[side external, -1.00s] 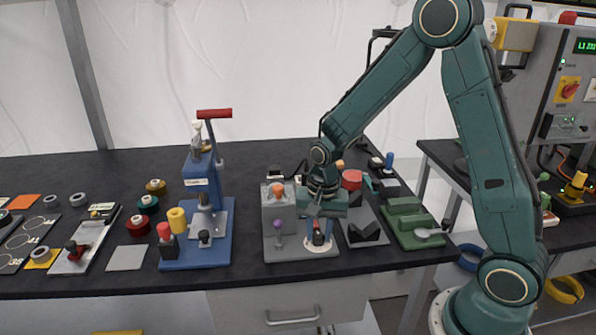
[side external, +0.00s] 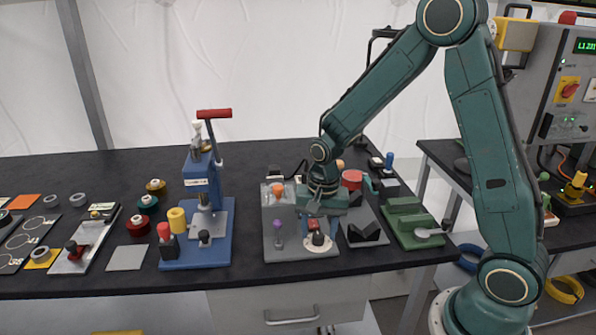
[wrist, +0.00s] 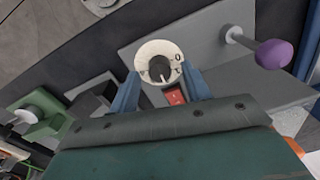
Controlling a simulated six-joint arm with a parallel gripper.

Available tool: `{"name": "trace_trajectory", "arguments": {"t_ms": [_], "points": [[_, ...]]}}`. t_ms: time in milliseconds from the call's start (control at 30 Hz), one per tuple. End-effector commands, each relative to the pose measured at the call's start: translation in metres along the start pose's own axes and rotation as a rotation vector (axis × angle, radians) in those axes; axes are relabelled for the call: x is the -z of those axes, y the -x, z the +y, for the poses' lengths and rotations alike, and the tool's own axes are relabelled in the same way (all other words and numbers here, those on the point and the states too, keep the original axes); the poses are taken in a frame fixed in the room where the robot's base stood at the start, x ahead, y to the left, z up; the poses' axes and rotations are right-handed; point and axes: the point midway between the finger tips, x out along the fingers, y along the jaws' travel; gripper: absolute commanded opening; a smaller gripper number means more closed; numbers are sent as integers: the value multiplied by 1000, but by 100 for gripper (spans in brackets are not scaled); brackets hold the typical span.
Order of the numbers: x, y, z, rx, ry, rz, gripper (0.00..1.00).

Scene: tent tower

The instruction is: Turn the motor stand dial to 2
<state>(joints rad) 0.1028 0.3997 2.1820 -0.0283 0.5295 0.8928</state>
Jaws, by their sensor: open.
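The motor stand (side external: 286,244) is a grey block on a grey base, with an orange knob on top and a purple-knobbed lever in front. Its dial (side external: 318,240) is a dark round knob on a white plate. In the wrist view the dial (wrist: 160,63) shows a short white pointer line toward the lower right, near the plate marks "0" and "1"; other marks are not readable. My gripper (side external: 315,212) is open and empty just above the dial. In the wrist view its blue fingers (wrist: 160,74) frame the dial, apart from the knob.
A red switch (wrist: 175,96) sits beside the dial. The purple knob (wrist: 273,53) stands close to the right in the wrist view. A black V-block (side external: 366,234) and a green fixture (side external: 408,222) are right of the stand; a blue press (side external: 200,240) is left.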

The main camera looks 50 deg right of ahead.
Motion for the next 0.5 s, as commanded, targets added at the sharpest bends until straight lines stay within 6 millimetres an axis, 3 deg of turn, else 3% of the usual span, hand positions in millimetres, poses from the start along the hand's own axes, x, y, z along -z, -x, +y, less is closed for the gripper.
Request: {"name": "trace_trajectory", "arguments": {"t_ms": [267,500], "points": [[0,28,0,3,0,2,48],[1,67,-1,5,0,4,48]]}}
